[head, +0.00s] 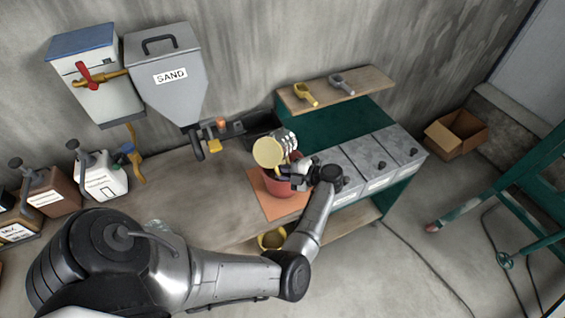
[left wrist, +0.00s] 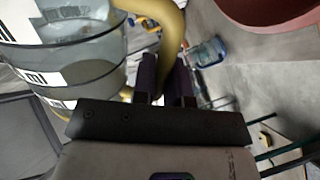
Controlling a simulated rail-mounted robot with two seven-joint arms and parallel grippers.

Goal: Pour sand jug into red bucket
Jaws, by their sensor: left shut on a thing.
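The jug (head: 268,152) is above the red bucket (head: 279,187) in the head view, with a round yellow face towards the camera. Whether that face is sand or part of the jug is unclear. In the left wrist view the jug (left wrist: 85,62) is clear grey with white measuring marks and a yellow handle (left wrist: 171,35). My left gripper (head: 299,176) is shut on this handle, its dark fingers (left wrist: 166,78) on either side. The bucket stands on an orange mat (head: 262,196), partly hidden by the jug and gripper; its red wall (left wrist: 285,18) shows top right in the wrist view. My right gripper is not in view.
A grey hopper marked SAND (head: 168,75) hangs on the wall at the back left. Jerrycans (head: 101,177) stand on the bench at left. Grey lidded bins (head: 375,160) stand right of the bucket. A shelf with two scoops (head: 338,88) is behind.

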